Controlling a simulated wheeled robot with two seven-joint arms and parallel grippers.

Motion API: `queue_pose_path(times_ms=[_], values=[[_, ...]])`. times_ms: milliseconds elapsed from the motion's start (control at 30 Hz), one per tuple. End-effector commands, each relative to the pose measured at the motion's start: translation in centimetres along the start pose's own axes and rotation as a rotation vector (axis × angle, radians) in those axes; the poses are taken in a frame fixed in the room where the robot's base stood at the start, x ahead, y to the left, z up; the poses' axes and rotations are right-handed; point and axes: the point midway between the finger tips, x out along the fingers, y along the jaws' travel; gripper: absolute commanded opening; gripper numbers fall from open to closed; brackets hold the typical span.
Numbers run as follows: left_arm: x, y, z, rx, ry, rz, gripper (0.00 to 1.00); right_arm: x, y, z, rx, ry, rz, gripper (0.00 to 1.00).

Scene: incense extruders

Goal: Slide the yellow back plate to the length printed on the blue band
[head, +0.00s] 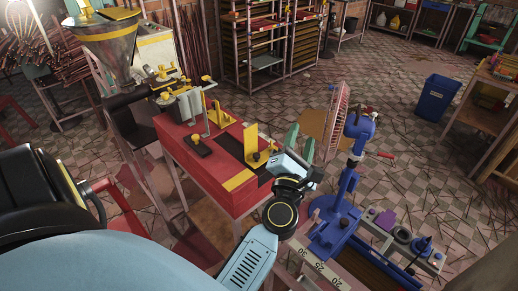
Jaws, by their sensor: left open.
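An upright yellow plate (250,138) stands on a dark strip on top of the red bench (205,172). It looks like the back plate, and a small dark knob sits at its foot. My left gripper (299,144) is open, with its green fingers just right of the plate and apart from it, over the bench's right edge. Nothing shows between the fingers. A blue band with a printed length cannot be made out. My right gripper is not in view.
A yellow strip (238,180) lies flat near the bench's front edge. The extruder with a metal hopper (108,45) stands at the left. A blue press (340,205) stands at the right, by a ledge (322,270) marked 20, 25, 30. A blue bin (437,97) is farther right.

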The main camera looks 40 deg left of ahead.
Motion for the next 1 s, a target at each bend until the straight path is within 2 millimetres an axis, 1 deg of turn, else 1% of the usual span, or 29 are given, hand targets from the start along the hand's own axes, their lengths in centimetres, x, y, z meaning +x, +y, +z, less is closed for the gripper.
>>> queue_pose_path(times_ms=[33, 67, 100, 200, 300, 400, 533, 667, 767, 1000], values=[[0.6, 0.2, -1.8, -0.137, 0.117, 0.060, 0.43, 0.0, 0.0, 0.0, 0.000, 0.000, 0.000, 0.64], [0.7, 0.2, -3.0, -0.216, 0.188, 0.095, 0.43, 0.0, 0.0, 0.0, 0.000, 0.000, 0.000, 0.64], [0.6, 0.0, -4.6, -0.314, 0.282, 0.140, 0.43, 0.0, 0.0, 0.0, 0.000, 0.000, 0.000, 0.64], [-0.2, -1.2, -7.8, -0.522, 0.498, 0.236, 0.43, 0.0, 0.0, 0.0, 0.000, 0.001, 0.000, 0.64], [-1.6, -2.8, -10.1, -0.667, 0.677, 0.307, 0.43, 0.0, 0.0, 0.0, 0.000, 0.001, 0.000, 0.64], [-2.8, -4.1, -11.3, -0.753, 0.799, 0.353, 0.43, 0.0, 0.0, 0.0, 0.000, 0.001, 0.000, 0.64], [-3.5, -4.9, -12.0, -0.801, 0.875, 0.381, 0.43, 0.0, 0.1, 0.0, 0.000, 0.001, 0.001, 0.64], [-3.0, -5.0, -13.1, -0.805, 0.885, 0.387, 0.43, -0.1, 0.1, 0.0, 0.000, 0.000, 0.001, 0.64], [-1.9, -4.9, -14.4, -0.802, 0.883, 0.388, 0.43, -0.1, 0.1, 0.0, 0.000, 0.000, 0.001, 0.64], [1.2, -5.0, -18.6, -0.800, 0.881, 0.387, 0.43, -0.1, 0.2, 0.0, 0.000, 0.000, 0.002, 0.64]])
